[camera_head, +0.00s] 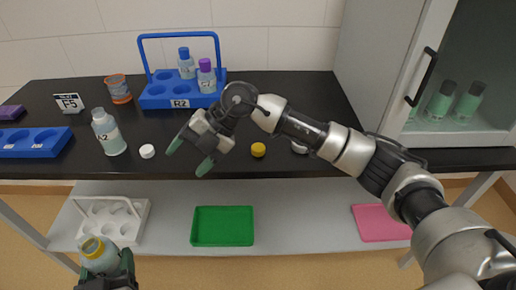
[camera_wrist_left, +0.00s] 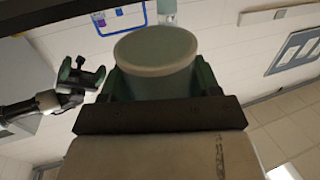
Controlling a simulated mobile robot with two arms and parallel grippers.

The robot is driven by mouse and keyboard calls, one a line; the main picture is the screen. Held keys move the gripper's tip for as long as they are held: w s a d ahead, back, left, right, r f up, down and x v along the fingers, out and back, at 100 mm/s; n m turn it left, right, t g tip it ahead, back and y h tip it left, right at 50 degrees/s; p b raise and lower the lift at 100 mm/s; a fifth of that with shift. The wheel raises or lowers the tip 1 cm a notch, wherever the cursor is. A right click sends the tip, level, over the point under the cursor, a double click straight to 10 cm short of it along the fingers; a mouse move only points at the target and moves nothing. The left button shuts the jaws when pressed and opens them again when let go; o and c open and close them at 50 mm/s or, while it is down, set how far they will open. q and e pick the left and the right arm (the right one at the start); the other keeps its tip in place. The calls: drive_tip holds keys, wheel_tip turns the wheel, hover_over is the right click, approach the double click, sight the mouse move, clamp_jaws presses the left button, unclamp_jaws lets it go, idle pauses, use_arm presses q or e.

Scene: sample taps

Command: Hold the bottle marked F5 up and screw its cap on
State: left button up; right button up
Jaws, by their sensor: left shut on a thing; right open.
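My left gripper (camera_head: 103,268), low at the left of the head view, is shut on a bottle (camera_head: 98,255) with yellow at its top. No mark on it is readable, and I cannot tell whether the yellow is a cap or the neck. The left wrist view shows the bottle's pale rounded end (camera_wrist_left: 155,55) between the fingers. A loose yellow cap (camera_head: 258,150) lies near the table's front edge. My right gripper (camera_head: 189,157) is open and empty above the front edge, left of that cap; it also shows in the left wrist view (camera_wrist_left: 82,76).
An F5 sign (camera_head: 69,103) stands at the left. A bottle marked A2 (camera_head: 108,134) stands open near a white cap (camera_head: 147,151). A blue carrier (camera_head: 180,101) holds capped bottles. Below are a white rack (camera_head: 140,215), green tray (camera_head: 222,226) and pink tray (camera_head: 380,223).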

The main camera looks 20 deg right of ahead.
drive_tip(key=w+d+r+m+t+h, duration=0.1)
drive_tip(key=w+d+h, duration=0.15)
drive_tip(key=d, duration=0.25)
drive_tip(key=w+d+m+h, duration=0.1)
drive_tip(key=w+d+h, duration=0.1)
drive_tip(key=d+h, duration=0.2)
wheel_tip(320, 180, up, 3)
drive_tip(key=m+h, duration=0.2)
drive_tip(key=h, duration=0.1)
hover_over(257, 149)
drive_tip(key=shift+s+r, duration=0.1)
drive_tip(key=shift+r, duration=0.1)
drive_tip(key=shift+f, duration=0.1)
use_arm(q)
drive_tip(key=shift+r, duration=0.3)
use_arm(e)
wheel_tip(257, 149, down, 7)
drive_tip(key=shift+r, duration=0.2)
use_arm(q)
drive_tip(key=shift+r+p, duration=0.35)
drive_tip(key=shift+p, duration=0.25)
use_arm(e)
wheel_tip(257, 149, down, 5)
drive_tip(key=shift+d+f, duration=0.1)
drive_tip(key=shift+f, duration=0.05)
